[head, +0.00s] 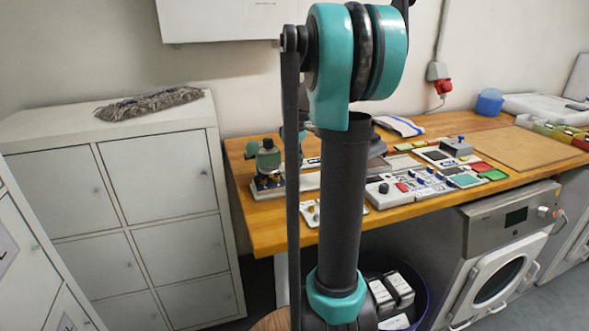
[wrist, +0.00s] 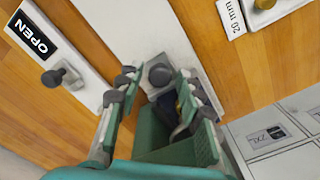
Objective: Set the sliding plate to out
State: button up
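In the wrist view a dark round knob (wrist: 160,73) stands on a light plate (wrist: 143,22) lying on the wooden table; this looks like the sliding plate, though no in or out mark is readable. My gripper (wrist: 158,76) is open, with one finger on each side of the knob. A gap shows between the left fingertip and the knob; the right fingertip is closer, and contact cannot be told. In the head view my arm hides much of this part of the table.
A 20 mm label (wrist: 231,17) and a brass knob (wrist: 264,3) are at upper right. White lockers (head: 160,190) stand left of the wooden table (head: 262,232).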

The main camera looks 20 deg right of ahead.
grip_shut()
jog(key=shift+d, duration=0.15)
jog(key=d, duration=1.3)
jog(key=shift+d, duration=0.1)
jog(key=shift+o, duration=1.6)
grip_release()
jog(key=shift+r, duration=0.1)
notch_tip(320, 180, up, 12)
